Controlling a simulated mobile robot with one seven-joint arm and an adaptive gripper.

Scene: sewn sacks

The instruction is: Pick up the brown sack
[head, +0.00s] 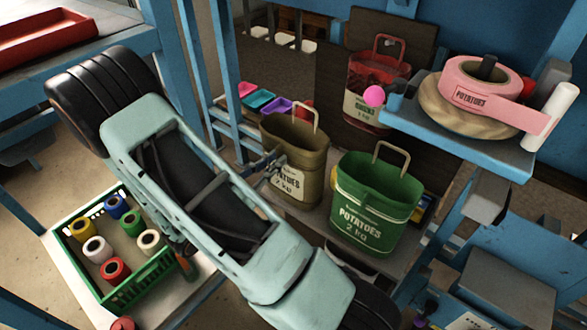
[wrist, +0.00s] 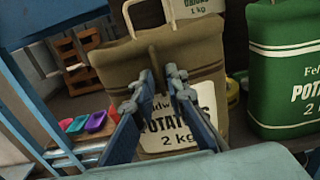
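The brown sack (head: 306,158) stands upright with a white potato label and a pale loop handle. It also shows in the wrist view (wrist: 105,67), its front facing me. My gripper (head: 281,158) is at the sack's upper front, to the left of its middle. In the wrist view my gripper (wrist: 160,73) has its two fingers a narrow gap apart, with brown cloth visible between and behind them. They cover part of the label. Whether they touch the cloth is not clear.
A green sack (head: 373,205) stands close at the right on the same shelf. A red sack (head: 377,85) is behind. Small coloured bins (head: 262,100) lie behind at the left. A blue shelf (head: 470,146) with tape rolls is at the right. A green crate (head: 140,285) holds spools.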

